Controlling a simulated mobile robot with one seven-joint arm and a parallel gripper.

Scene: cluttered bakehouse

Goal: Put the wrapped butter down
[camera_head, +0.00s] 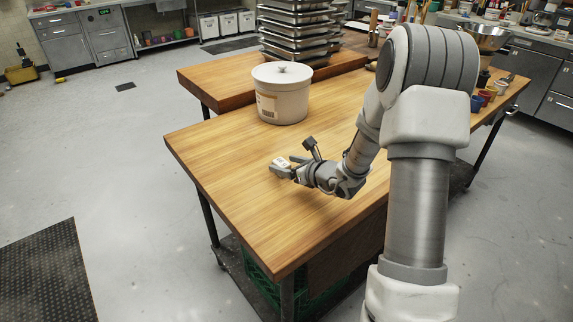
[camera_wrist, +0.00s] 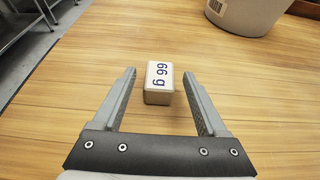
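The wrapped butter is a small pale block (camera_wrist: 159,84) with "66 g" printed on its top, seen in the wrist view. It appears to rest on the wooden tabletop. My gripper (camera_wrist: 159,74) is open, with its fingertips on either side of the block and a visible gap on both sides. In the head view my gripper (camera_head: 283,167) is low over the near part of the table, and the block is hard to make out between the fingers.
A large white lidded crock (camera_head: 282,98) stands beyond my gripper; its base also shows in the wrist view (camera_wrist: 246,12). Stacked metal trays (camera_head: 297,35) stand behind it. Small cups (camera_head: 478,102) sit at the far right. The wooden tabletop (camera_head: 225,150) left of my gripper is clear.

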